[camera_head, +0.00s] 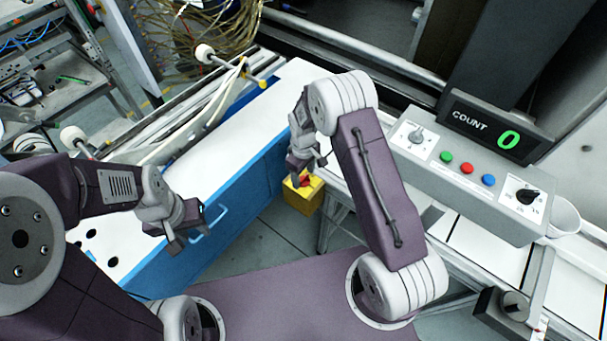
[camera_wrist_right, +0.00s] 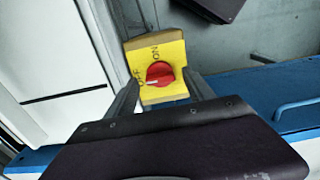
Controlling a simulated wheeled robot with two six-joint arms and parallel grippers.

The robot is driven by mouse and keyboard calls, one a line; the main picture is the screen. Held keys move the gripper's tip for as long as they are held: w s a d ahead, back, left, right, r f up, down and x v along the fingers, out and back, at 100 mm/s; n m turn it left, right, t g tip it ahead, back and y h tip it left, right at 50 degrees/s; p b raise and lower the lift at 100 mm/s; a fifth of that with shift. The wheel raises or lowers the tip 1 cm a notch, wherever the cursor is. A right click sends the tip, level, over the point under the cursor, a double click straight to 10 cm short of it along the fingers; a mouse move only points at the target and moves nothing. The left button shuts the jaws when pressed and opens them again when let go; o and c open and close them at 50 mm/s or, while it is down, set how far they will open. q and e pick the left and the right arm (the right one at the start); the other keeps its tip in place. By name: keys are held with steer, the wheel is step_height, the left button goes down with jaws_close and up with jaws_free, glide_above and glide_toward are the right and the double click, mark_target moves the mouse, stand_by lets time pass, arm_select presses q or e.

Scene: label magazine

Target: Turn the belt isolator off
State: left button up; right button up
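The belt isolator is a yellow box (camera_head: 303,198) with a red knob (camera_head: 306,181), low beyond the blue-sided bench. In the right wrist view its yellow face (camera_wrist_right: 176,92) carries the words OFF and ON around the red knob (camera_wrist_right: 160,72). A white mark on the knob lies at its lower left, on the OFF word's side. My right gripper (camera_head: 309,170) is open just above the box. In the wrist view its fingers (camera_wrist_right: 161,80) stand apart on either side of the knob, and contact cannot be told. My left gripper (camera_head: 187,232) looks open and empty above the white bench top.
A grey control panel (camera_head: 440,170) with a dial, coloured buttons, another selector and a COUNT display (camera_head: 497,127) reading 0 stands to the right. The white bench (camera_head: 215,150) with blue sides is at the left. Open grey floor lies between.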

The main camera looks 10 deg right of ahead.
mark_target(303, 177)
step_height(303, 177, up, 9)
steer(key=shift+b, duration=0.3)
stand_by(0.5)
